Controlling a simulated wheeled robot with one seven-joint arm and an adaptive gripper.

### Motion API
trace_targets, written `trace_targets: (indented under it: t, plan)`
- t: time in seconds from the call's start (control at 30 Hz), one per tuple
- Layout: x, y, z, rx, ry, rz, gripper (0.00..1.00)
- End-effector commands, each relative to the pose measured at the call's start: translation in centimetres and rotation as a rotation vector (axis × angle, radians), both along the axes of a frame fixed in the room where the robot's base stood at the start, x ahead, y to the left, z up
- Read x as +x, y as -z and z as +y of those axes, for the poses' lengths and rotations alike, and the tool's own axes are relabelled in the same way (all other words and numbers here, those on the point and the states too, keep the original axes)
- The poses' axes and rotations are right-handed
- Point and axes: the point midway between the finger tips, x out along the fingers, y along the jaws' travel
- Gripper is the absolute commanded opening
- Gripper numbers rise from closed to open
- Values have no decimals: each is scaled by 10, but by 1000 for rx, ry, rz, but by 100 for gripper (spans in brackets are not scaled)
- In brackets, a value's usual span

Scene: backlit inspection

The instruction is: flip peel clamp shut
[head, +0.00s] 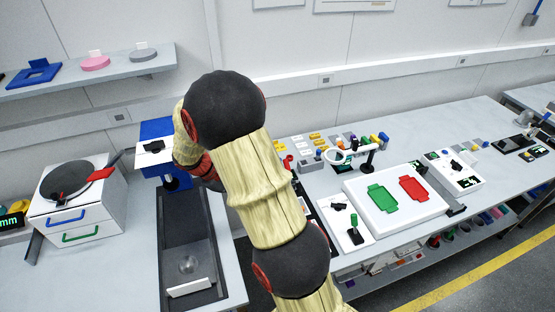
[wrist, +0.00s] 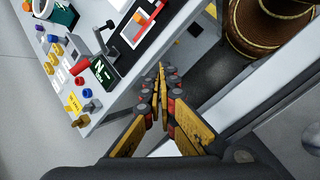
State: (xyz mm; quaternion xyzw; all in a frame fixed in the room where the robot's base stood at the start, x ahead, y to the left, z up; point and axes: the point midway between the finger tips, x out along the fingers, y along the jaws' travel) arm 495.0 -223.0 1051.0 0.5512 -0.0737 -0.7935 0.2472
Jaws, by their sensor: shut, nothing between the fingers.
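My gripper (wrist: 162,72) shows in the wrist view with its yellow and black fingers closed together and nothing between them. In the head view my arm hides it.
In the head view, a white panel with green and red shapes (head: 395,228) lies on the right bench. A dark trough (head: 188,235) and a drawer box with a red handle (head: 78,205) are left.

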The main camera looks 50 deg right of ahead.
Motion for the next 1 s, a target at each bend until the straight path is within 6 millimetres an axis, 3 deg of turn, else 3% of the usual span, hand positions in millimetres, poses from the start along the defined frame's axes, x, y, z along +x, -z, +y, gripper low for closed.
trace_targets:
  t: [0.1,0.43,0.7,0.83,1.0]
  plan:
    - [13,24,-29,-45,-44,89,0]
    - [34,93,-91,-152,-174,266,0]
    - [103,99,-159,-380,-372,325,0]
    - [120,98,-172,-437,-417,334,0]
    - [125,98,-176,-454,-431,336,0]
